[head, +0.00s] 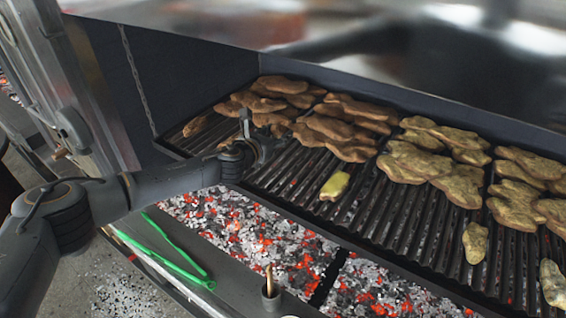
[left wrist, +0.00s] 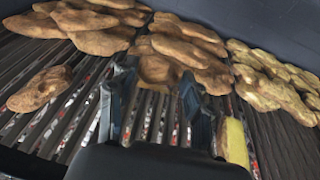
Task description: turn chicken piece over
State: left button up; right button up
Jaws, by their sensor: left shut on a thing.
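Several browned chicken pieces lie in clusters at the back left of the grill grate (head: 300,183). My left gripper (head: 265,130) is low over the grate at the front edge of these clusters. In the left wrist view, its two dark fingers (left wrist: 156,85) stand on either side of the near end of a brown chicken piece (left wrist: 158,69), and the gripper is shut on it. The fingers partly hide the piece's sides. A small brown piece (head: 195,126) lies alone at the far left; it also shows in the left wrist view (left wrist: 40,89). My right gripper is not in view.
A yellow block-like piece (head: 335,186) lies on the grate right of my gripper. Paler pieces (head: 415,160) cover the grate's right side. Glowing coals (head: 250,236) lie below the front. Green tongs (head: 175,250) rest on the front ledge. A metal hood overhangs the back.

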pick_arm(q)
jog(key=f+b, duration=0.1)
jog(key=f, duration=0.1)
jog(key=f+b, duration=0.1)
jog(key=f, duration=0.1)
jog(key=w+d+f+b, duration=0.1)
jog(key=shift+d+f, duration=0.1)
jog(key=shift+f, duration=0.3)
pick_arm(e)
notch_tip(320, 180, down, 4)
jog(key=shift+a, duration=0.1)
pick_arm(q)
jog(key=shift+r, duration=0.1)
jog(key=o, duration=0.6)
jog(key=shift+o, duration=0.4)
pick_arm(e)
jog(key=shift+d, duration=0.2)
pick_arm(q)
jog(key=o, duration=0.5)
jog(key=shift+o, duration=0.2)
